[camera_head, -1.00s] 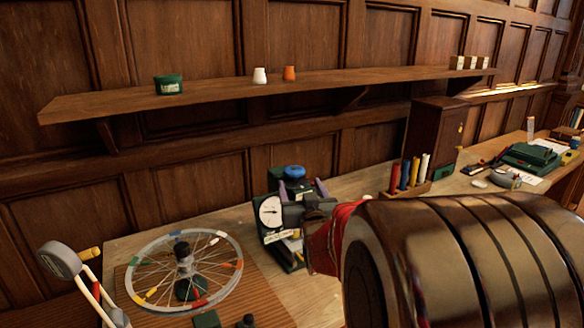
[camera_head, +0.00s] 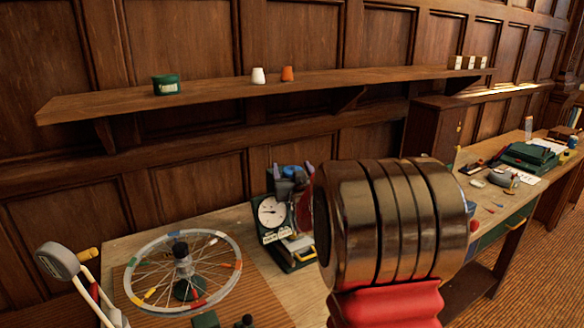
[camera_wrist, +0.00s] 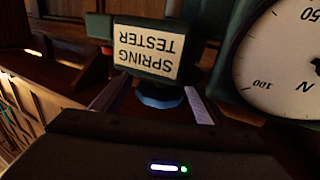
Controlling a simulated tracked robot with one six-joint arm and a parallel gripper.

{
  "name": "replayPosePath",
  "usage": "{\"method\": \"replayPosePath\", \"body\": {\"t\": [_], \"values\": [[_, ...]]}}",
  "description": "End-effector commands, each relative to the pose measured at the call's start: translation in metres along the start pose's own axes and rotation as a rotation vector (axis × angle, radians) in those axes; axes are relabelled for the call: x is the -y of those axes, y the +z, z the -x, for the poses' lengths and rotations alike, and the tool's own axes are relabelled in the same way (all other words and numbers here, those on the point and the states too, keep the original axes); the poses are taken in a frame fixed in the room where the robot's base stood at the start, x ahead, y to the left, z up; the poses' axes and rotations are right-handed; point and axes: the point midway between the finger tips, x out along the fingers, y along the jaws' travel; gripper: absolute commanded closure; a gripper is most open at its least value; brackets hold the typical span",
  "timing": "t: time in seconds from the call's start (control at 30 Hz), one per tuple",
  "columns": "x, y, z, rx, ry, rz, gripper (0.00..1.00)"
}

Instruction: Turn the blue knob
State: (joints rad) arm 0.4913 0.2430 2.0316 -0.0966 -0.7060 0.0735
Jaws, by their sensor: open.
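The blue knob (camera_wrist: 160,98) shows in the wrist view below the dark green spring tester (camera_wrist: 150,27), whose label reads upside down there. My gripper (camera_wrist: 157,86) is open, with one finger on each side of the knob. I cannot tell whether either finger touches it. The tester's round white dial (camera_wrist: 285,55) fills the right of the wrist view. In the head view the spring tester (camera_head: 270,238) stands on the bench with its dial facing out. My gripper (camera_head: 294,170) is at its top, and the knob is largely hidden there.
A spoked wheel (camera_head: 228,245) with coloured marks lies left of the tester. A shelf (camera_head: 215,92) runs along the wall above, with a green tin (camera_head: 166,85) and small cups. A dark cabinet (camera_head: 424,130) stands to the right. My arm covers the bench's middle.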

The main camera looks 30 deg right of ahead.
Motion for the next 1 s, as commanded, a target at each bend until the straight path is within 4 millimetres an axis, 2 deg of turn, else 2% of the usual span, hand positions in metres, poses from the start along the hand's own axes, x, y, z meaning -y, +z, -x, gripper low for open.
{"method": "replayPosePath", "body": {"t": [0.2, 0.53, 1.0], "values": [[0.0, 0.0, -0.017, 0.0, 0.0, 0.0, 0.33], [0.0, 0.0, -0.019, 0.0, 0.0, 0.0, 0.33], [0.001, 0.0, -0.019, 0.0, -0.001, 0.0, 0.65]]}}
